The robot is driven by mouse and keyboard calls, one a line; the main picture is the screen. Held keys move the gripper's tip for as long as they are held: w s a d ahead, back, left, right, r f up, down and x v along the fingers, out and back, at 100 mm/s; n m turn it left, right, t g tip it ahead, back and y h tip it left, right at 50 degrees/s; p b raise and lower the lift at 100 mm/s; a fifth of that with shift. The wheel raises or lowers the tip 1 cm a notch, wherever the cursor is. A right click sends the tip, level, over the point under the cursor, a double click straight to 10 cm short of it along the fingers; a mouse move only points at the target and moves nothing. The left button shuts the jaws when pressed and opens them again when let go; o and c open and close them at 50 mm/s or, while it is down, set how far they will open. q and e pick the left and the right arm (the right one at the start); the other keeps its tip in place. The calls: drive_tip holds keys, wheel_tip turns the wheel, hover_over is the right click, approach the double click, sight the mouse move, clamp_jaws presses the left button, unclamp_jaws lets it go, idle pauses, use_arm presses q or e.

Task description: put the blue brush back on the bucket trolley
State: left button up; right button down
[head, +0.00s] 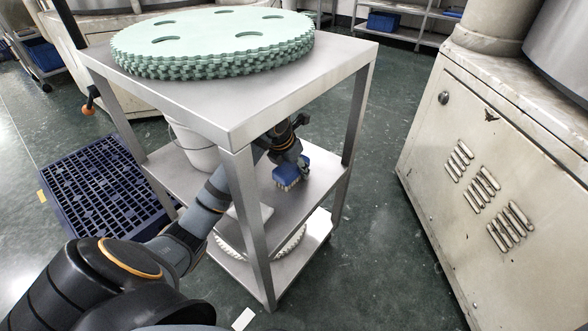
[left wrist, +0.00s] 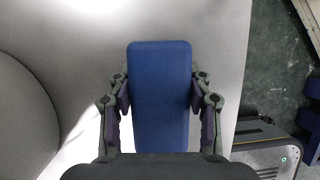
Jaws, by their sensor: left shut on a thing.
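The blue brush (head: 291,176), with pale bristles facing down, is at the right part of the middle shelf (head: 300,205) of a grey metal trolley. My left arm reaches in between the trolley's legs, and my left gripper (head: 301,160) is shut on the brush. In the left wrist view the blue block of the brush (left wrist: 160,95) sits between the two fingers (left wrist: 160,100). I cannot tell whether the bristles touch the shelf. A white bucket (head: 195,150) stands on the same shelf to the left, partly hidden by the trolley top. My right gripper is not in view.
Green toothed discs (head: 215,35) lie stacked on the trolley top (head: 340,55), close above my arm. A trolley leg (head: 247,220) stands beside my forearm. A pale ring lies on the bottom shelf (head: 290,265). A dark blue pallet (head: 100,185) is left, a beige machine (head: 500,190) right.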

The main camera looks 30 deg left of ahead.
use_arm(q)
drive_tip(key=o, duration=1.1)
